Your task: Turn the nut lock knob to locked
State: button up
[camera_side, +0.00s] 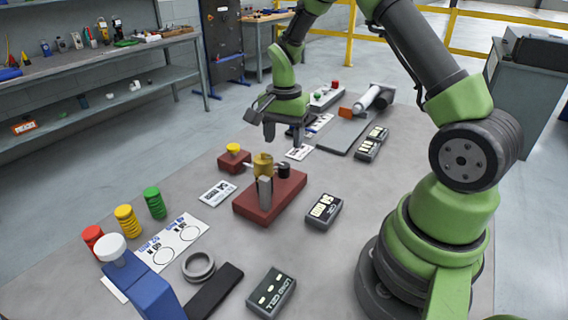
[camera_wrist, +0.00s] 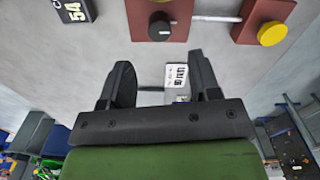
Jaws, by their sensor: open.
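A black knob (camera_side: 284,170) stands on the right part of a red-brown base (camera_side: 255,212), beside a brass-yellow round part (camera_side: 263,163) and a grey upright block (camera_side: 265,192). In the wrist view the black knob (camera_wrist: 160,27) has a small white mark on it, and the red base (camera_wrist: 177,8) runs off the top edge. I cannot read which knob is labelled as the nut lock. A yellow knob (camera_side: 233,148) sits on a smaller red block (camera_side: 234,163); it also shows in the wrist view (camera_wrist: 271,33). My gripper (camera_side: 284,135) is open and empty, above the table beyond the base, apart from both knobs.
A white label card (camera_side: 217,193) lies left of the base and a dark display box (camera_side: 323,211) right of it. Red, yellow and green stacks (camera_side: 126,221), a grey ring (camera_side: 198,265) and a blue stand (camera_side: 145,285) are at front left. Bare table lies between.

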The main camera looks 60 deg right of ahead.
aim_at(284, 164)
notch_tip(284, 164, down, 8)
jog(key=shift+r, duration=0.2)
jog(key=c, duration=0.9)
